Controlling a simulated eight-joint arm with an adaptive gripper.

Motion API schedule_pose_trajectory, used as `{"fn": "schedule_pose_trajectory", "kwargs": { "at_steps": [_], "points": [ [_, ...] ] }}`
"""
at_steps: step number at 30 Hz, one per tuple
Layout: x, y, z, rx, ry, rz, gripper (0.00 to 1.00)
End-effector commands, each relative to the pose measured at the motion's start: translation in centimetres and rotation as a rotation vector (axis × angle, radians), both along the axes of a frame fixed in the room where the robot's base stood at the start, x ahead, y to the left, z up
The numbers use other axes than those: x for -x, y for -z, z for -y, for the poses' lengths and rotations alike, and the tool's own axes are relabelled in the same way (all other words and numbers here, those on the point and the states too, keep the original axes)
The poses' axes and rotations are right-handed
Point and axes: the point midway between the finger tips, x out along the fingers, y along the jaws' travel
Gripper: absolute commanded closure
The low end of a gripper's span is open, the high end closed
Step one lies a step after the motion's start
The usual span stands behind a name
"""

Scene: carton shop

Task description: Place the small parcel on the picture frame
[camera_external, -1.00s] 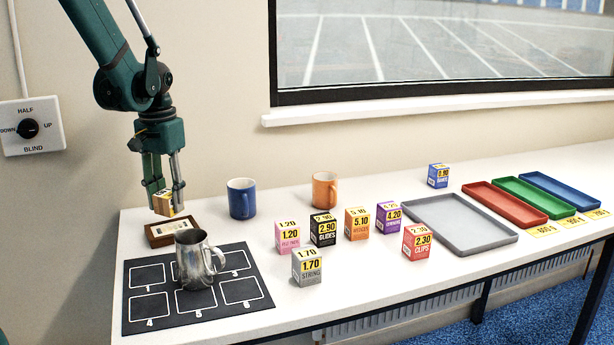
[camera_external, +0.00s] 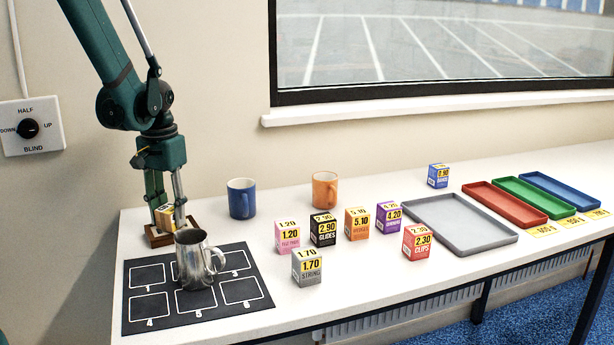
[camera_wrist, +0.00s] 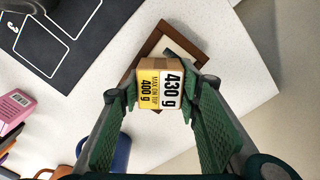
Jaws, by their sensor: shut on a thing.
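The small parcel (camera_wrist: 160,84), a brown box with white and yellow labels reading 430 g and 400 g, is between the fingers of my gripper (camera_wrist: 160,98) in the wrist view. My gripper (camera_external: 166,215) is shut on it. The picture frame (camera_external: 158,238), with a brown wooden border, lies on the table at the far left. In the external view the parcel (camera_external: 164,216) is right over the frame; I cannot tell whether they touch. In the wrist view the frame (camera_wrist: 153,45) shows behind the parcel, which hides part of it.
A metal jug (camera_external: 192,262) stands on the black numbered mat (camera_external: 140,312), close in front of the frame. A blue mug (camera_external: 241,199) and an orange mug (camera_external: 324,190) stand to the right. Several price boxes and a grey tray (camera_external: 460,224) lie farther right.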

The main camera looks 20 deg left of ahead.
Motion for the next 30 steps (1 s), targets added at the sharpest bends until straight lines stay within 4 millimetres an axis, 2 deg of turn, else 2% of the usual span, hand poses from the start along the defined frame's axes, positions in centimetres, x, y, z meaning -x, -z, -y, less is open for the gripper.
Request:
{"fn": "schedule_pose_trajectory", "kwargs": {
  "at_steps": [9,10,13,30],
  "points": [
    [-0.01,0.35,0.0,0.0,0.0,0.0,0.86],
    [-0.02,0.36,0.0,0.0,0.0,0.0,0.65],
    [-0.02,0.27,0.0,0.0,0.0,0.0,0.52],
    [-0.01,-0.26,0.0,0.0,0.0,0.0,0.52]
  ]
}}
